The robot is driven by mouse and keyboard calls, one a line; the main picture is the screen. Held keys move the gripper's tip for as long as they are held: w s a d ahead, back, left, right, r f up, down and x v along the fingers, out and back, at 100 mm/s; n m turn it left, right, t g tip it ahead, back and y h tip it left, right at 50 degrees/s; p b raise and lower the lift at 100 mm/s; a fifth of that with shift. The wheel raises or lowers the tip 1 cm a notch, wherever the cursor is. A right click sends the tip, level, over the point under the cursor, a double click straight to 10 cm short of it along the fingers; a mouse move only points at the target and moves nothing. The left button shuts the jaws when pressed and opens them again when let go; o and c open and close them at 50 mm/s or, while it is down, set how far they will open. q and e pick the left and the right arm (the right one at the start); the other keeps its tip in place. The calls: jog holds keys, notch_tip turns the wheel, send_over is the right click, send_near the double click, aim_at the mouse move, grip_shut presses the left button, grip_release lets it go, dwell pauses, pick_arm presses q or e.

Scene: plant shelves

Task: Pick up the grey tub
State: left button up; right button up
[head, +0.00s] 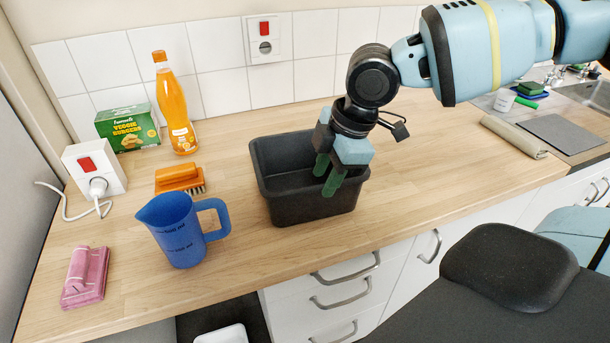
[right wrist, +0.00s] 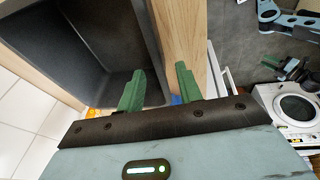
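The grey tub (head: 292,208) is a dark, rectangular, open-topped container standing on the wooden counter in the head view. It looks empty, though the arm hides part of its right side. My right gripper (head: 328,175) is over the tub's near right side, with green fingers pointing down. In the right wrist view the tub (right wrist: 60,40) fills the upper left. The fingers of the right gripper (right wrist: 160,82) are apart there, one on the tub's inner side and the other on the counter side of its wall. Whether they touch the wall is unclear.
A blue measuring jug (head: 177,232) and an orange brush (head: 180,177) are left of the tub. An orange bottle (head: 173,105), a veggie burgers box (head: 127,127), a socket box (head: 95,168) and a pink item (head: 86,277) are farther left.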

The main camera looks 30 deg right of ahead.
aim_at(323, 185)
jog(key=shift+d+x, duration=0.15)
jog(key=shift+x, duration=1.15)
jog(key=shift+d+x, duration=0.15)
jog(key=shift+x, duration=1.1)
grip_shut()
